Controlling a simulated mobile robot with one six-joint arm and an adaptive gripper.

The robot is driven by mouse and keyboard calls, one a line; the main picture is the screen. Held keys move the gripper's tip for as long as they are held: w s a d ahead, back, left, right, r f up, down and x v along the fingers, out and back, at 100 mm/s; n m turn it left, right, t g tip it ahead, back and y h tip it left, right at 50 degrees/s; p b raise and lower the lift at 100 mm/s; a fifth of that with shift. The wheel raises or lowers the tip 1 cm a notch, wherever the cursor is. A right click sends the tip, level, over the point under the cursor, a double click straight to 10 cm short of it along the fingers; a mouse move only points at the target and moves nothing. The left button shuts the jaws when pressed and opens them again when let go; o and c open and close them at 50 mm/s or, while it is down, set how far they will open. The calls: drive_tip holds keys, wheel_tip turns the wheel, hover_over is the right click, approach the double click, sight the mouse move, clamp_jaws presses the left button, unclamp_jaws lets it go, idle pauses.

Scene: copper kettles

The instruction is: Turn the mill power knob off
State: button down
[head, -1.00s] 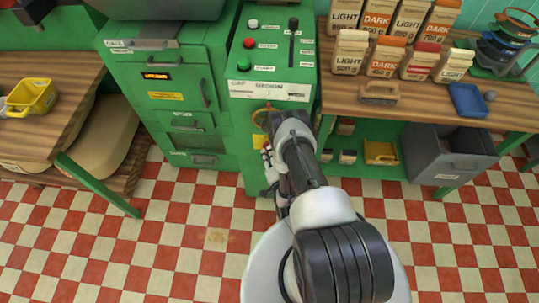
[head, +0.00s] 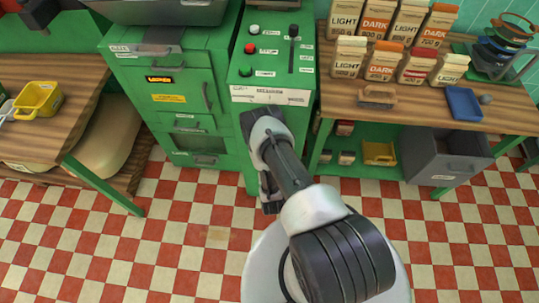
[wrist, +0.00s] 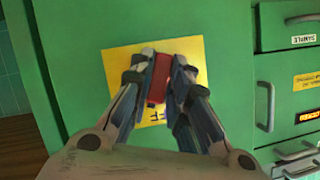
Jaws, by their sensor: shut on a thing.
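The red mill power knob (wrist: 157,90) shows in the wrist view, on a yellow plate (wrist: 120,62) fixed to a green cabinet face. Lettering on the plate, partly hidden by a finger, seems to read "OFF". My gripper (wrist: 162,68) is shut on the knob, with one finger on each side of it; the fingers hide much of the knob and plate. In the head view the green mill cabinet (head: 245,90) stands ahead, and my arm hides the knob and gripper.
The cabinet's top panel has a black lever (head: 293,45) and several buttons. Green drawers (head: 165,75) stand close on the left. A wooden table (head: 420,112) on the right carries bags and a blue tray (head: 464,103). The checkered floor (head: 190,250) is clear at left.

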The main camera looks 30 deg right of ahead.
drive_tip(key=shift+w+a+n+g+h, duration=0.15)
drive_tip(key=shift+n+g+h, duration=0.55)
drive_tip(key=shift+n, duration=0.7)
drive_tip(key=c, duration=1.5)
unclamp_jaws()
drive_tip(key=v, duration=1.2)
drive_tip(key=shift+f, duration=0.1)
